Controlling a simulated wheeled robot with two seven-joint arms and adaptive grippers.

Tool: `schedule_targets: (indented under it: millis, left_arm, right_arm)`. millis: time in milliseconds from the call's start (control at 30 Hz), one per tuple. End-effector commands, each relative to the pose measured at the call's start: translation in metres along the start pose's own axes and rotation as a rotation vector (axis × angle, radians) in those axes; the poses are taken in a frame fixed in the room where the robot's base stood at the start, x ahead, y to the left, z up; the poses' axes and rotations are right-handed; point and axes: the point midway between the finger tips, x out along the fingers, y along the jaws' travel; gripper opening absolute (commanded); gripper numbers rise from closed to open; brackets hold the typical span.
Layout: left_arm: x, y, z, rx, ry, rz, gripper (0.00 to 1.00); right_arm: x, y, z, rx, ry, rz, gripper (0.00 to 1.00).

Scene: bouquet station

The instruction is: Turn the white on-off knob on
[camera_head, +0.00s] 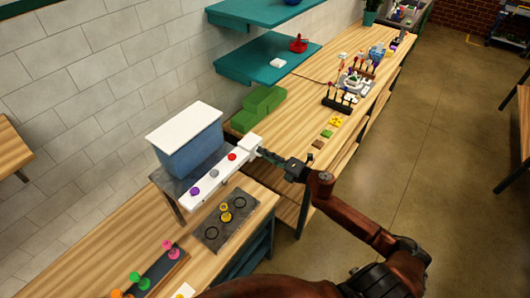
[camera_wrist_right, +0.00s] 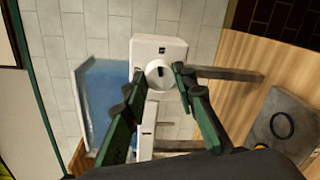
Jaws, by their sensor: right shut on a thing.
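The white on-off knob (camera_wrist_right: 159,74) is round with a small dark mark. It sits on the end of a white control panel (camera_wrist_right: 160,48), which has a small dark symbol above the knob. In the head view the long white panel (camera_head: 215,178) is fixed to the front of a blue box with a white lid (camera_head: 187,140). My right gripper (camera_wrist_right: 163,80) has its green fingers on both sides of the knob, shut on it. In the head view the right gripper (camera_head: 268,154) is at the panel's far right end, and the knob cannot be made out there. My left gripper is not in view.
Purple (camera_head: 195,191), grey (camera_head: 214,173) and red (camera_head: 232,157) buttons line the panel. A dark plate (camera_head: 225,232) with a yellow piece and black rings lies on the wooden bench below. Green blocks (camera_head: 258,108) stand behind, under teal shelves (camera_head: 267,62).

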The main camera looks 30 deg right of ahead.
Motion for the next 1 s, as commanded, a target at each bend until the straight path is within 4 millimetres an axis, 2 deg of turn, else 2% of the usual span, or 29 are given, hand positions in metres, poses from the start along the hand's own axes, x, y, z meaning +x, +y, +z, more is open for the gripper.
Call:
schedule_targets:
  millis: [400, 967, 1000]
  left_arm:
    - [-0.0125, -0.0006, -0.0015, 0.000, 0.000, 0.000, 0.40]
    - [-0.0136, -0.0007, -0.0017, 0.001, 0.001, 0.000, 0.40]
    - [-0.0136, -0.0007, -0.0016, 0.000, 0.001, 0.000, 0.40]
  right_arm:
    - [0.0001, 0.0003, 0.0019, 0.198, 0.012, 0.002, 0.02]
    - [0.0001, -0.0003, 0.0017, 0.230, 0.014, 0.003, 0.02]
    - [0.0001, -0.0003, 0.0017, 0.230, 0.014, 0.003, 0.26]
